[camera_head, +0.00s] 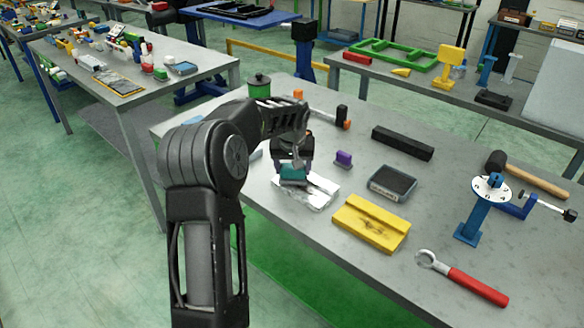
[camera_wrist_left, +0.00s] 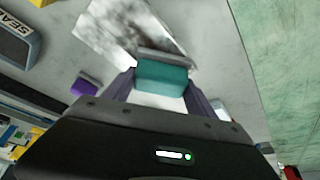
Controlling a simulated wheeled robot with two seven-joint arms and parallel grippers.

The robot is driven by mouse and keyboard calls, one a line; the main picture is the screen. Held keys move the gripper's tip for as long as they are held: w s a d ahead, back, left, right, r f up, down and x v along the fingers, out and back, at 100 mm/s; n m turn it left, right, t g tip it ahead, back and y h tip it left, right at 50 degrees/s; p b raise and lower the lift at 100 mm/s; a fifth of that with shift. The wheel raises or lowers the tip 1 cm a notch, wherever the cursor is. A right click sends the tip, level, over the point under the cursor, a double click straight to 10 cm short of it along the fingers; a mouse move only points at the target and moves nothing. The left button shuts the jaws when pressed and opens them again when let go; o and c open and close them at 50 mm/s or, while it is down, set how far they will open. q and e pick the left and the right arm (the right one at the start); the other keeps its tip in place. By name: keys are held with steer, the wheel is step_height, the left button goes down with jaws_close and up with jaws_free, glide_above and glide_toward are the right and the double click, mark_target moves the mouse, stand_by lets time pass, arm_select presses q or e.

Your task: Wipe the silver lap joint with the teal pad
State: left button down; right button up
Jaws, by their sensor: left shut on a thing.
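The silver lap joint (camera_head: 318,193) lies flat on the grey table as a shiny, smudged plate with a raised step. It also shows in the left wrist view (camera_wrist_left: 118,30). My left gripper (camera_head: 293,176) is shut on the teal pad (camera_head: 293,172) and holds it at the near left part of the lap joint. In the left wrist view the teal pad (camera_wrist_left: 162,78) sits between the two fingers, over the plate's edge. I cannot tell whether the pad touches the metal. My right gripper is not in view.
A purple block (camera_head: 343,159), a grey-framed dark pad (camera_head: 391,184) and a yellow stepped block (camera_head: 371,223) lie right of the joint. A black bar (camera_head: 402,143) lies behind. A green can (camera_head: 259,85) stands at the back left. A red-handled wrench (camera_head: 462,277) lies at front right.

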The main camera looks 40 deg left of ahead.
mark_target(302, 175)
arm_select(q)
steer(key=shift+d+f+b, duration=0.2)
steer(key=shift+d+b, duration=0.45)
steer(key=shift+d, duration=1)
steer(key=shift+d, duration=0.15)
steer(key=shift+d+b, duration=0.6)
steer(key=shift+d+r+b, duration=0.1)
steer(key=shift+d+b, duration=0.25)
steer(key=shift+d, duration=0.65)
